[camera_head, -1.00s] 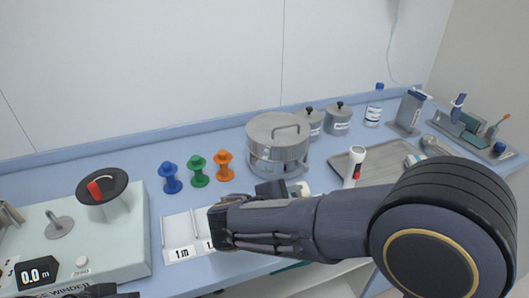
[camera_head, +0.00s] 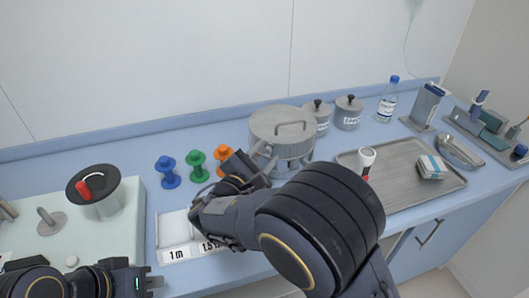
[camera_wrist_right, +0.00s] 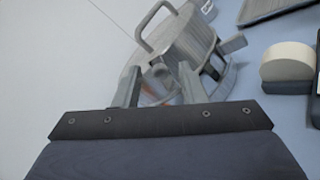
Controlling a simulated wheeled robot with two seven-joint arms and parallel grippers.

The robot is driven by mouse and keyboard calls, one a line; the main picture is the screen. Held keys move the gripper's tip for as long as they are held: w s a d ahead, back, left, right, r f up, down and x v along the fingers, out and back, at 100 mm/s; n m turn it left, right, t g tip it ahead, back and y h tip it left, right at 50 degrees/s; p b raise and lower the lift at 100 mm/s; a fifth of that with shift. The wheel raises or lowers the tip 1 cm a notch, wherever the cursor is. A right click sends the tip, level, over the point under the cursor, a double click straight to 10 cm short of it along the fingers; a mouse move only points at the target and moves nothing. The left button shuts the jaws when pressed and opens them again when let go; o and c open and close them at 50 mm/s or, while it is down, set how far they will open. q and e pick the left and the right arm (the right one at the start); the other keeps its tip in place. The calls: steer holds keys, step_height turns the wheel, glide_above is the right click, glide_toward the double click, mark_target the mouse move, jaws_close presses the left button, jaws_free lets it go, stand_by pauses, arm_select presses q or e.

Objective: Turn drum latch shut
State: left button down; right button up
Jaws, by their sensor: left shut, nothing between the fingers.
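The metal drum (camera_head: 281,132) with a loop handle on its lid stands near the middle of the counter. It also shows at the top of the right wrist view (camera_wrist_right: 190,38), tilted by the camera angle. My right gripper (camera_head: 265,158) reaches the drum's front left side. In the wrist view its two fingers (camera_wrist_right: 158,82) are apart, with a small grey rounded part, possibly the latch, between or just beyond them. I cannot tell whether they touch it. My left gripper (camera_head: 154,283) is shut and empty at the lower left, away from the drum.
Blue (camera_head: 167,172), green (camera_head: 197,166) and orange spools stand left of the drum, the orange one partly behind my right gripper. A metal tray (camera_head: 405,199) lies to the right. Two lidded canisters (camera_head: 348,112) stand behind. A winder box (camera_head: 118,225) fills the left.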

steer(key=shift+w+d, duration=0.1)
steer(key=shift+w, duration=0.1)
steer(key=shift+c, duration=0.5)
steer(key=shift+s, duration=0.1)
jaws_close()
steer(key=shift+a+r, duration=0.1)
steer(key=shift+a, duration=0.1)
stand_by(0.5)
steer(key=shift+c, duration=0.6)
jaws_free()
steer(key=shift+o, duration=1.1)
steer(key=shift+a, duration=0.1)
